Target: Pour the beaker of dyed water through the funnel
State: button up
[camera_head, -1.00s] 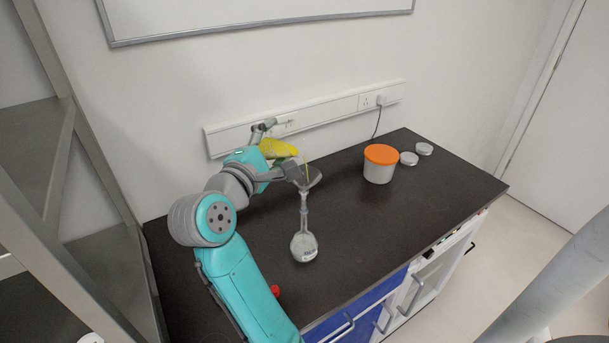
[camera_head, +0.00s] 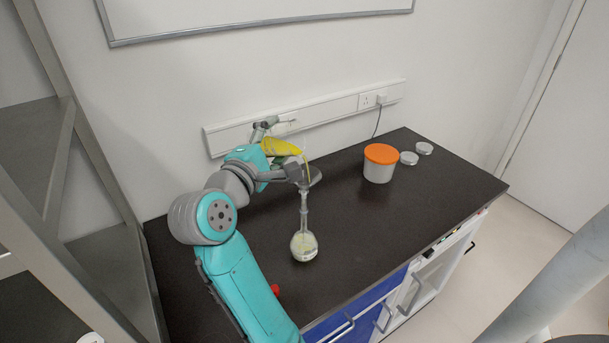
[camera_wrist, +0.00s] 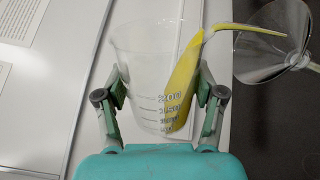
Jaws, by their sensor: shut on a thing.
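The clear beaker (camera_wrist: 145,50) with yellow dyed water is tipped far over; it also shows in the head view (camera_head: 281,147). My gripper (camera_wrist: 161,88) is shut around its sides. Yellow water lies along its lower wall, and a thin stream leaves its lip into the clear funnel (camera_wrist: 288,45). In the head view the funnel (camera_head: 314,177) sits on the long neck of a round glass flask (camera_head: 304,246), which stands upright on the table. Pale yellowish liquid shows in the flask's bulb. My gripper partly hides the funnel in the head view.
A small red object (camera_head: 275,289) lies near my arm. A wall socket rail (camera_head: 335,112) runs behind. The table's right side is clear.

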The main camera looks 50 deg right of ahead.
jog(key=shift+s+d+f+m, duration=0.1)
jog(key=shift+s+f+m, duration=0.2)
jog(key=shift+m, duration=0.5)
dwell(1.8)
jog(key=shift+s+d+r+m+p, duration=0.15)
jog(key=shift+r+m+p, duration=0.25)
jog(key=shift+m, duration=0.5)
dwell(1.2)
